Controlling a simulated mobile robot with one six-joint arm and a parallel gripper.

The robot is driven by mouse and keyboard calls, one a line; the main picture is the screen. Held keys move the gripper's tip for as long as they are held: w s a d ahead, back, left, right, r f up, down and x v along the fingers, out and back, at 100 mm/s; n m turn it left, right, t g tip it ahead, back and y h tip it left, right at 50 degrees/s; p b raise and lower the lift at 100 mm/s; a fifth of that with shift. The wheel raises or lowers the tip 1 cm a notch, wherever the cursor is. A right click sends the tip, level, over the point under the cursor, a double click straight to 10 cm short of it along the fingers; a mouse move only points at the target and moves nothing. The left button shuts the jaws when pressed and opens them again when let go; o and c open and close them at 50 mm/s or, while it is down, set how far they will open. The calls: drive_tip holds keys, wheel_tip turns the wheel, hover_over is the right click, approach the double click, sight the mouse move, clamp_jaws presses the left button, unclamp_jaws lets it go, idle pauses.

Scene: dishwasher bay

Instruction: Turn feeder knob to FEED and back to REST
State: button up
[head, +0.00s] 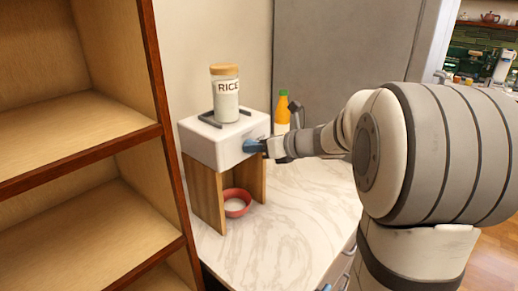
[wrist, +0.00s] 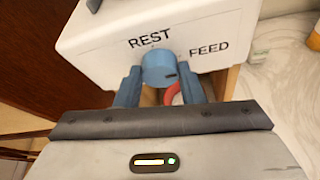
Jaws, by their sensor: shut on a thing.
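The feeder is a white box (head: 205,149) on wooden legs, with a jar labelled RICE (head: 226,112) on top. Its blue knob (wrist: 158,67) sits on the front face, below the word REST (wrist: 150,41) and left of the word FEED (wrist: 208,49). My gripper (wrist: 162,78) is shut on the knob, with a blue finger on each side of it. In the head view my gripper (head: 260,146) meets the feeder front, hiding most of the knob.
A red bowl (head: 246,193) with something white in it stands under the feeder on the marble counter (head: 290,205). An orange bottle (head: 282,107) stands behind my wrist. Wooden shelves (head: 80,140) rise close on the left. The counter front is clear.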

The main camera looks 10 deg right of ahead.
drive_tip(key=n+t+h+b, duration=0.1)
drive_tip(key=n+b, duration=0.3)
drive_tip(key=b, duration=0.6)
drive_tip(key=n+t+h+b, duration=0.2)
drive_tip(key=n+t+b, duration=0.1)
drive_tip(key=b, duration=0.7)
drive_tip(key=a+f+n+t+h+b, duration=0.1)
drive_tip(key=n+b, duration=0.4)
drive_tip(key=b, duration=0.5)
drive_tip(key=shift+s+t+h, duration=0.35)
drive_tip(key=shift+t+h, duration=0.15)
drive_tip(key=shift+t, duration=0.1)
drive_tip(key=shift+n+b, duration=0.3)
drive_tip(key=shift+b, duration=0.1)
drive_tip(key=shift+r, duration=0.15)
drive_tip(key=o, duration=1)
drive_tip(key=v, duration=0.7)
drive_tip(key=shift+s+d, duration=0.15)
drive_tip(key=shift+s, duration=0.15)
